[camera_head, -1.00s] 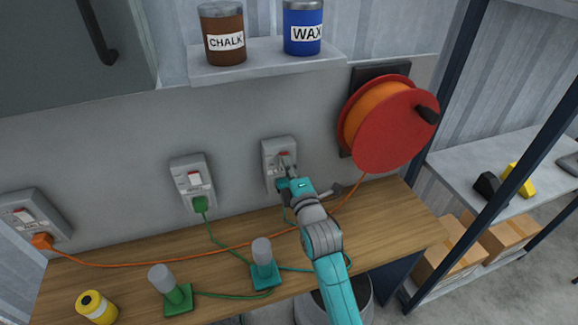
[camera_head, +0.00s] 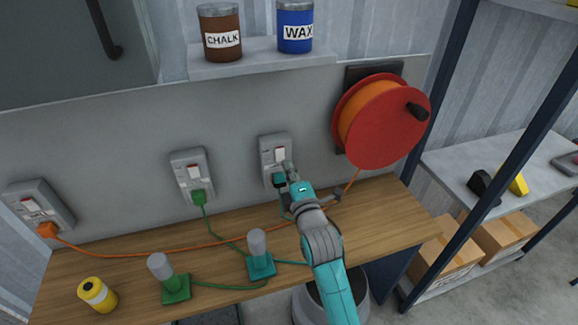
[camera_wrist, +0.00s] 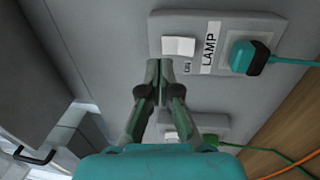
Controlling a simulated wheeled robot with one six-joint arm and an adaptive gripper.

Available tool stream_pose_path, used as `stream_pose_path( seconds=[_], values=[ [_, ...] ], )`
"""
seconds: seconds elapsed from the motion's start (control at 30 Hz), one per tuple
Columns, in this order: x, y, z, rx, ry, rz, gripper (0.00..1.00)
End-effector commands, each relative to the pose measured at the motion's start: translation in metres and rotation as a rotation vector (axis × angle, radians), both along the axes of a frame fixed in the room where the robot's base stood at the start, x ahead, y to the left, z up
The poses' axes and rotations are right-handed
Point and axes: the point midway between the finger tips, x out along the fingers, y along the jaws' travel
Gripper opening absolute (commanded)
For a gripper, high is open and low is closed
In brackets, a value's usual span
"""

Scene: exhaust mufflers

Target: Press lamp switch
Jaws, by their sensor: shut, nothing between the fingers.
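The lamp switch is a white rocker (camera_head: 280,155) on a grey wall socket (camera_head: 266,150). In the wrist view the rocker (camera_wrist: 179,46) sits beside a LAMP label (camera_wrist: 210,48), with ON printed near it. A teal plug (camera_wrist: 243,57) is in the same socket; it also shows in the head view (camera_head: 279,181). My gripper (camera_head: 288,168) is shut and empty, just below and right of the rocker in the head view. In the wrist view its fingertips (camera_wrist: 159,68) lie just below-left of the rocker. I cannot tell whether they touch the socket face.
Two other switched sockets, one with a green plug (camera_head: 199,198) and one with an orange plug (camera_head: 47,230), are to the left. A teal lamp (camera_head: 261,262), a green lamp (camera_head: 173,285) and a yellow can (camera_head: 97,294) stand on the bench. A red cable reel (camera_head: 388,122) hangs close on the right.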

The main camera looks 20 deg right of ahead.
Motion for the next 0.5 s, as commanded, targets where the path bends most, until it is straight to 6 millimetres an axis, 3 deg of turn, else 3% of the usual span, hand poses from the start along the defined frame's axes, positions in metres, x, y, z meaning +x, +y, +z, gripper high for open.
stream_pose_path(
  seconds=[0.5],
  values=[
    [-0.072,0.0,0.008,0.0,0.002,0.0,0.0]
  ],
)
